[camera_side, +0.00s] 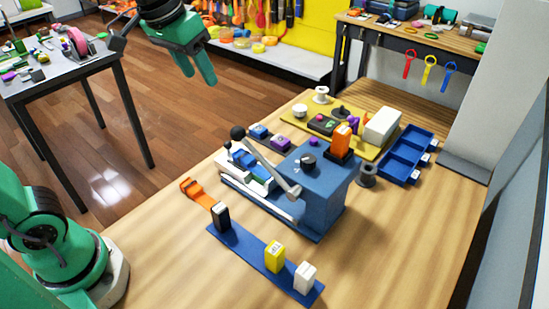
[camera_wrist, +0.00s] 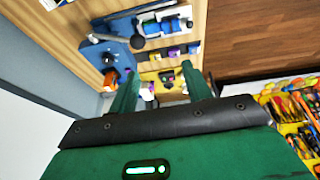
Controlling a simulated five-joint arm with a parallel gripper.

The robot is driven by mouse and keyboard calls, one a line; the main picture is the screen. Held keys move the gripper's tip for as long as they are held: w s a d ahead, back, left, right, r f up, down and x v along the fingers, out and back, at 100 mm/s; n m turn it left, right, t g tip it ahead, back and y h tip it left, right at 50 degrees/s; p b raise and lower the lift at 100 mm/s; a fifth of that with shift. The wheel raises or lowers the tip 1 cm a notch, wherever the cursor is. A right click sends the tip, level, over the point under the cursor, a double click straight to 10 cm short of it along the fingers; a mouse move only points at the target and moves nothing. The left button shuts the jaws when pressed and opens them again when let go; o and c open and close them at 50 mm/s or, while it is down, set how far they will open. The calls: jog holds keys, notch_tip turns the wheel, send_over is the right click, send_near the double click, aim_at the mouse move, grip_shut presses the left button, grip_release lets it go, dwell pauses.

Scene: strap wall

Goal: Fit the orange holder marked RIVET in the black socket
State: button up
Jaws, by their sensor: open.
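An orange holder (camera_side: 341,138) stands upright at the back right corner of the blue machine (camera_side: 325,195). Its lower end meets a black socket (camera_side: 338,156); I cannot tell whether it is fully seated. Its lettering is too small to read. In the wrist view the orange holder (camera_wrist: 110,78) shows left of the fingers, beside the blue machine (camera_wrist: 100,55). My gripper (camera_side: 198,74) is open and empty, high up at the back left, well away from the holder. It also shows in the wrist view (camera_wrist: 160,82), its two green fingers apart.
A blue strip (camera_side: 240,249) in front carries black, yellow (camera_side: 275,257) and white (camera_side: 305,277) blocks. An orange bent piece (camera_side: 198,190) lies by the black block. A lever (camera_side: 268,160) crosses the machine. Behind are a yellow board (camera_side: 372,148) and blue tray (camera_side: 408,152). The front right table is clear.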

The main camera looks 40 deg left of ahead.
jog(key=s+a+f+t, duration=0.1)
jog(key=s+a+f, duration=0.4)
jog(key=s+f, duration=0.3)
jog(key=s, duration=0.3)
jog(key=shift+f+t+y, duration=0.2)
jog(key=shift+t+y, duration=0.1)
jog(key=shift+t, duration=0.1)
